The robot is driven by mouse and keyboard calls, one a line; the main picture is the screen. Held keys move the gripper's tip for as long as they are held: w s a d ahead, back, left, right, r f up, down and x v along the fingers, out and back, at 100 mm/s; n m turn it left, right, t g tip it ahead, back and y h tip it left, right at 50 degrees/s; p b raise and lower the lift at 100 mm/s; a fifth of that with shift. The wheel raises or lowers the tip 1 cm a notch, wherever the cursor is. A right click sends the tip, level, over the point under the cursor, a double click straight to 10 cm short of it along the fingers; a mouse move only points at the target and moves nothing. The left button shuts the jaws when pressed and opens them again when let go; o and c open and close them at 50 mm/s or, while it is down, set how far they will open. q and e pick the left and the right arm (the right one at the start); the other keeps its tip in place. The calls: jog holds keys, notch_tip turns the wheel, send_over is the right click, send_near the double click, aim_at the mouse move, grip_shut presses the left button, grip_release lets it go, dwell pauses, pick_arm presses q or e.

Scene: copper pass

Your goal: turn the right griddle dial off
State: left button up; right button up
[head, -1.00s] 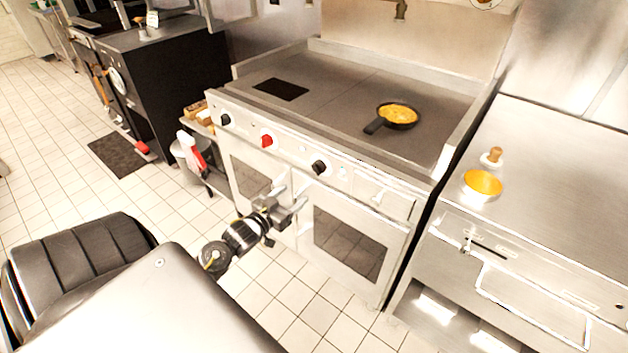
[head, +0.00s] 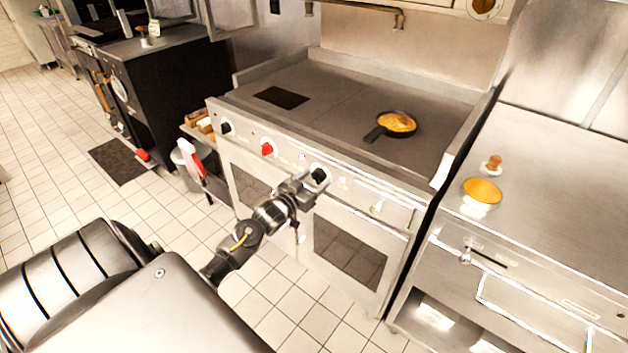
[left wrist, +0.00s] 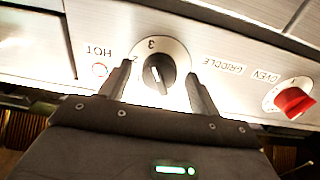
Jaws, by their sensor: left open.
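The griddle range's front panel (head: 250,125) carries black dials and a red dial (head: 267,149). The right black dial (head: 319,175) is partly hidden by my left gripper (head: 307,187) in the head view. In the left wrist view this black dial (left wrist: 158,72) sits between the open fingers of my left gripper (left wrist: 157,80), which do not visibly clamp it. Its pale mark points toward the lower part of that picture, away from the "3" on the ring. The red dial (left wrist: 292,98) shows at the right there, near "OVEN" lettering. My right gripper is out of view.
A black pan with yellow food (head: 396,122) stands on the griddle top. Oven doors with dark windows (head: 349,248) are below the panel. A steel counter (head: 560,200) with an orange-filled bowl (head: 482,191) is at the right. Tiled floor is open in front.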

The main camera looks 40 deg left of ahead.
pick_arm(q)
jog(key=shift+w, duration=0.2)
jog(key=c, duration=1)
jog(key=shift+o, duration=0.2)
